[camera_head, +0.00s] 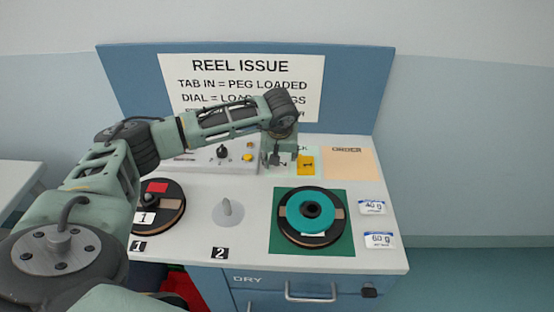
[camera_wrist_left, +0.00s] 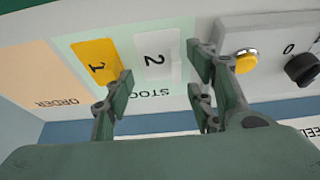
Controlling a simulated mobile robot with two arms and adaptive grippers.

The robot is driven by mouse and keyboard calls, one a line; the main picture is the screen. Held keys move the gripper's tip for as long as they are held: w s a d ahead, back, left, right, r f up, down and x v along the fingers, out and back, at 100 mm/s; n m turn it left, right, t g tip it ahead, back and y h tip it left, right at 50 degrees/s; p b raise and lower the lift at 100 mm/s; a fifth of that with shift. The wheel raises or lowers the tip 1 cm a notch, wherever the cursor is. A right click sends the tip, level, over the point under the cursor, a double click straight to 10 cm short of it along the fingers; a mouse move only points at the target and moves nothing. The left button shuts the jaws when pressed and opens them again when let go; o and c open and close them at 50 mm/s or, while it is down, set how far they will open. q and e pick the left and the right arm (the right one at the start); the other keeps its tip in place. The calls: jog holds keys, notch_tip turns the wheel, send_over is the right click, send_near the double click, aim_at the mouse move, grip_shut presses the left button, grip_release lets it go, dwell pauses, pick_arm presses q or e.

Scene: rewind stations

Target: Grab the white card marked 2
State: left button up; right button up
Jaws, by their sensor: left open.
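The white card marked 2 (camera_wrist_left: 170,55) lies on the pale green stock area (camera_wrist_left: 150,101) in the left wrist view, beside the yellow card marked 1 (camera_wrist_left: 95,60). In the head view the yellow card (camera_head: 307,165) shows just right of my left gripper (camera_head: 280,163), which hides most of the white card. My left gripper (camera_wrist_left: 160,80) is open and empty. Its fingers stand either side of the white card in the wrist view; I cannot tell how high above it they are. My right gripper is not in view.
A control box with a yellow button (camera_wrist_left: 245,61) and black dial (camera_wrist_left: 301,70) stands close beside the card. An orange order area (camera_head: 347,164) is to the right. A teal reel (camera_head: 294,212) sits on a green mat in front. A blue sign board (camera_head: 345,80) stands behind.

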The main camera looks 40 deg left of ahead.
pick_arm(q)
jog(key=shift+x, duration=0.9)
jog(key=shift+c, duration=0.4)
jog(key=shift+r, duration=0.1)
grip_shut()
